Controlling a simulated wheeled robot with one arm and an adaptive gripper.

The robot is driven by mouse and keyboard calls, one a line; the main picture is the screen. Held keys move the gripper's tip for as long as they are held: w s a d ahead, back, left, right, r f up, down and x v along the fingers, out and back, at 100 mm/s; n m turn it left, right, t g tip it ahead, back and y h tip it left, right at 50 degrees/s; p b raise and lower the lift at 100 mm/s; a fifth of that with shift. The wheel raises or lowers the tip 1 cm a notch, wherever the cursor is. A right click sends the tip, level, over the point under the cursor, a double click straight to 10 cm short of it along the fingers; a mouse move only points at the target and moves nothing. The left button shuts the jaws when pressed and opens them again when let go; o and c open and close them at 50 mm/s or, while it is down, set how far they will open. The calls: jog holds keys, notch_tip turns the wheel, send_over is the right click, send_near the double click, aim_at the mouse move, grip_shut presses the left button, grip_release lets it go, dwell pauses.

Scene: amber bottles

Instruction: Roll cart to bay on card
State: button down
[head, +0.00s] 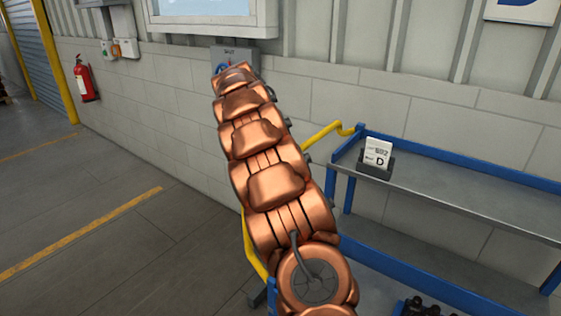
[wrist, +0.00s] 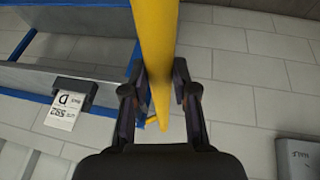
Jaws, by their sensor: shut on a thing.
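The cart has a blue frame and a grey top shelf (head: 455,192) and stands at the right in the head view. A white card (head: 377,153) in a dark holder sits at the shelf's left end; its lower line appears to read "Bay D". The card also shows upside down in the wrist view (wrist: 63,107). The cart's yellow handle (head: 329,133) is partly hidden behind my copper arm. In the wrist view my gripper (wrist: 160,92) is shut on the yellow handle bar (wrist: 154,35), with a finger on each side. The head view hides my gripper.
Dark bottle tops (head: 425,308) show at the bottom edge, low on the cart. A block wall (head: 390,95) runs behind the cart. A partly cut-off sign (head: 522,9) hangs at upper right. Open floor with a yellow line (head: 85,232) lies left; a red extinguisher (head: 85,82) is on the wall.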

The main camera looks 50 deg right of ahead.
jog(key=shift+w, duration=0.3)
jog(key=c, duration=0.9)
grip_release()
jog(key=v, duration=1.2)
jog(key=shift+x, duration=6)
